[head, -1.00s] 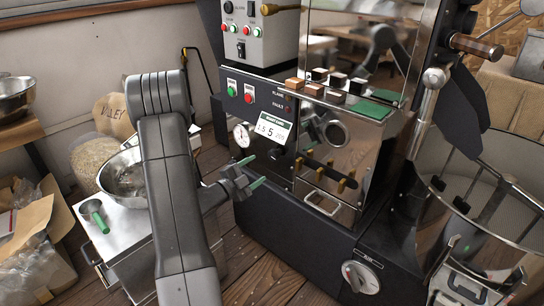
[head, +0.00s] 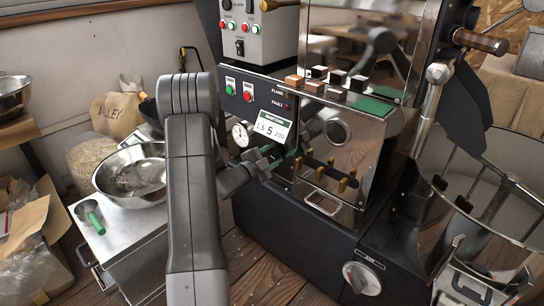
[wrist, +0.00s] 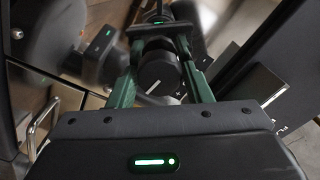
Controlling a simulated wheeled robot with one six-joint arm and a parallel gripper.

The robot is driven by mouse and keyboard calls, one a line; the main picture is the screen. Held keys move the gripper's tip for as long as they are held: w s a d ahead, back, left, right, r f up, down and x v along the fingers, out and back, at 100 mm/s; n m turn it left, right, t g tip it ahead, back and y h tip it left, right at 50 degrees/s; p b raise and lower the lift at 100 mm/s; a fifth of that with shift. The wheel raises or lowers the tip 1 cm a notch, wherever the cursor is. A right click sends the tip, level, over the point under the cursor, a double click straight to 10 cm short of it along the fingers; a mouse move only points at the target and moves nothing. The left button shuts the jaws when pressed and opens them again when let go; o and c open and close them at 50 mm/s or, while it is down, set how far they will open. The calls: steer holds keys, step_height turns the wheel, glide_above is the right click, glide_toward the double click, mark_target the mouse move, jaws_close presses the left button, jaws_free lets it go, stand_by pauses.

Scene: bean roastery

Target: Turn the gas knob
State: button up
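The gas knob (wrist: 158,76) is a dark round knob with a white pointer line, seen in the wrist view between my green fingers. A plus mark shows on the panel to its right. In the head view the knob is hidden behind my gripper (head: 272,158), which is at the roaster's front, just below the white card reading 5 (head: 271,129). In the wrist view my gripper (wrist: 161,55) is open, one finger on each side of the knob, with thin gaps visible. I cannot tell how deep the fingertips reach along it.
A round gauge (head: 240,134) is left of the card. Brass-tipped levers (head: 330,172) and a steel drawer handle (head: 322,202) are to the right. An air knob (head: 361,277) is lower right. A metal bowl (head: 132,176) and a green-handled scoop (head: 92,219) stand on the left cart.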

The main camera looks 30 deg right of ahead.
steer(key=c, duration=0.5)
steer(key=shift+n, duration=0.3)
steer(key=n+p, duration=0.2)
steer(key=n, duration=0.2)
steer(key=shift+w+r+n, duration=0.1)
steer(key=shift+r+n, duration=0.05)
steer(key=shift+n, duration=0.15)
steer(key=shift+n+p, duration=1.1)
steer(key=shift+n, duration=1.1)
steer(key=shift+w, duration=0.1)
steer(key=o, duration=1)
steer(key=shift+a, duration=0.1)
steer(key=shift+c, duration=0.2)
steer(key=shift+a, duration=0.1)
